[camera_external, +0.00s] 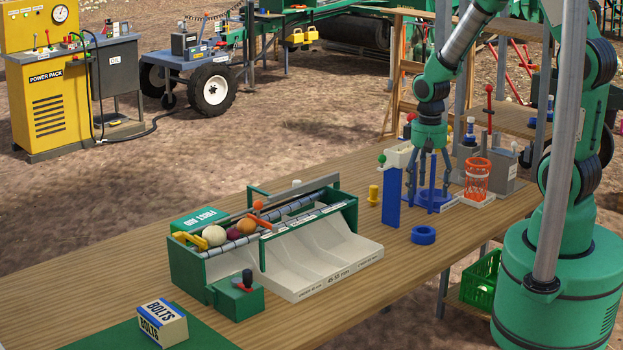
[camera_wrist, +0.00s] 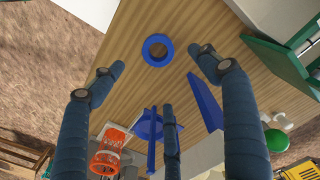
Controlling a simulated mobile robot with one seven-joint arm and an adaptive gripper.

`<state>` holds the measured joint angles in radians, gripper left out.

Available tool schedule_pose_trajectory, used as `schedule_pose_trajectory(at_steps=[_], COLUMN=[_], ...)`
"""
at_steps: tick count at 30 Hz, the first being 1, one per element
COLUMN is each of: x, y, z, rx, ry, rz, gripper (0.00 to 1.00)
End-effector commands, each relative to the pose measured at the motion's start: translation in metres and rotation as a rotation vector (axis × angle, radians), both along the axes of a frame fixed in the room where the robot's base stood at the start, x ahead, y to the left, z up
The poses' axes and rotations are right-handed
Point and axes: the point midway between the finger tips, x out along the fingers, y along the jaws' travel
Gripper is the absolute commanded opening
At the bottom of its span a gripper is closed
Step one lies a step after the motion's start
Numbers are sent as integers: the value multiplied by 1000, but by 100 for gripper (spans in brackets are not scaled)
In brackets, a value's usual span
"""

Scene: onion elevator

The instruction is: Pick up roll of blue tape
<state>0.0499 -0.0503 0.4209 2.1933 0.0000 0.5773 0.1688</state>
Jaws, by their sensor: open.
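The roll of blue tape (camera_external: 423,240) lies flat on the wooden table, in front of the blue post stand and clear of other things. In the wrist view the blue tape (camera_wrist: 145,52) shows as a ring near the top centre, with wood grain through its hole. My gripper (camera_external: 430,185) has three dark blue fingers pointing down, above and behind the tape in the external view. In the wrist view my gripper (camera_wrist: 160,75) is spread open and empty, and the tape appears beyond the fingertips, apart from them.
A blue stand with a post (camera_external: 433,203) is close to the fingers. A blue upright panel (camera_external: 391,200) stands left of the tape, with a yellow spool (camera_external: 373,194) beside it. An orange basket (camera_external: 477,180) stands to the right. The green-and-white sorter (camera_external: 325,255) occupies the table left of the tape.

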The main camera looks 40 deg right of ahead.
Motion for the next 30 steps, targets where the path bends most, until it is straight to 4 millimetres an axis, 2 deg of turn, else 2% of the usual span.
schedule_pose_trajectory(at_steps=[5,18,22,30], x=[-1,-1,0,0], y=[0,0,0,0], z=[-16,-77,-84,-84], rx=[1,0,0,0], ry=[3,3,0,0], rz=[0,0,0,0], gripper=[75,75,75,75])
